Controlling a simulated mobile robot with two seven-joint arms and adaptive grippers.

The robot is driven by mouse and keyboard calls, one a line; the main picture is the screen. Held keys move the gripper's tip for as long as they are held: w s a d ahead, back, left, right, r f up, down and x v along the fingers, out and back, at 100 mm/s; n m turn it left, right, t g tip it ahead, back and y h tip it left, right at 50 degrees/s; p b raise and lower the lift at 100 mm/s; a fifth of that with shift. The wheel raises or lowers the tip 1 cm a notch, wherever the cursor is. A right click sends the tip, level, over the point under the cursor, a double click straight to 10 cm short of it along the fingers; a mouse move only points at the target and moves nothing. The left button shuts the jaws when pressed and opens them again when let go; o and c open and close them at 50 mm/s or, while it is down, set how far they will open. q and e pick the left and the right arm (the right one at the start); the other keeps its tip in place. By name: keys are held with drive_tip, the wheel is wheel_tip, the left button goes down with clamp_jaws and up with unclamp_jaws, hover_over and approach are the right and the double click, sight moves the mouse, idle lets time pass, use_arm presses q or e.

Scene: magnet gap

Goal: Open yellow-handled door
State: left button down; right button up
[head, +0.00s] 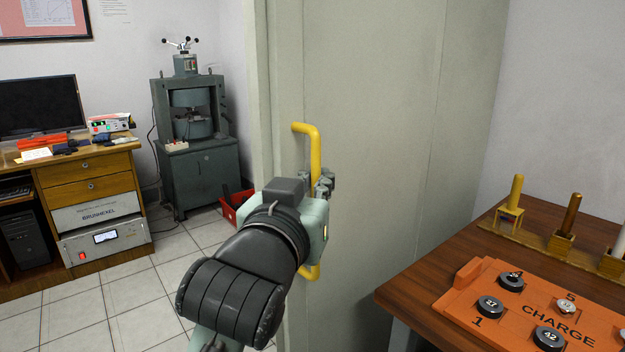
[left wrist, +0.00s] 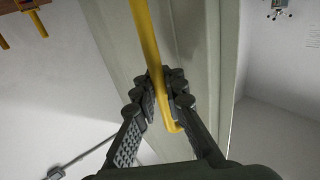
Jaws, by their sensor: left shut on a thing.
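The door is a tall grey-green panel (head: 385,130) in the middle of the head view. Its yellow handle (head: 316,150) is a vertical bar with bent ends, and the middle of the bar is hidden behind my gripper. My left gripper (head: 322,184) is shut on the handle. In the left wrist view the yellow handle (left wrist: 146,40) runs down between the two dark fingers of the left gripper (left wrist: 163,95). A strip of the door (left wrist: 205,60) shows behind them. The right gripper is not in view.
A wooden table (head: 420,290) with an orange board (head: 480,285) and a peg rack (head: 535,238) stands at right. At left are a desk (head: 90,170), a green press machine (head: 200,165) and a red bin (head: 232,205). Tiled floor (head: 130,290) is open at lower left.

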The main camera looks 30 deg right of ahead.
use_arm(q)
drive_tip(key=shift+w+a+f, duration=0.1)
drive_tip(key=shift+f, duration=0.15)
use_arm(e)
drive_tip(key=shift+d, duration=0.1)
use_arm(q)
drive_tip(key=c, duration=1.6)
unclamp_jaws()
drive_tip(key=shift+a+r, duration=0.1)
drive_tip(key=shift+a, duration=0.05)
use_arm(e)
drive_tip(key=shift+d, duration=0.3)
use_arm(q)
drive_tip(key=shift+r, duration=0.1)
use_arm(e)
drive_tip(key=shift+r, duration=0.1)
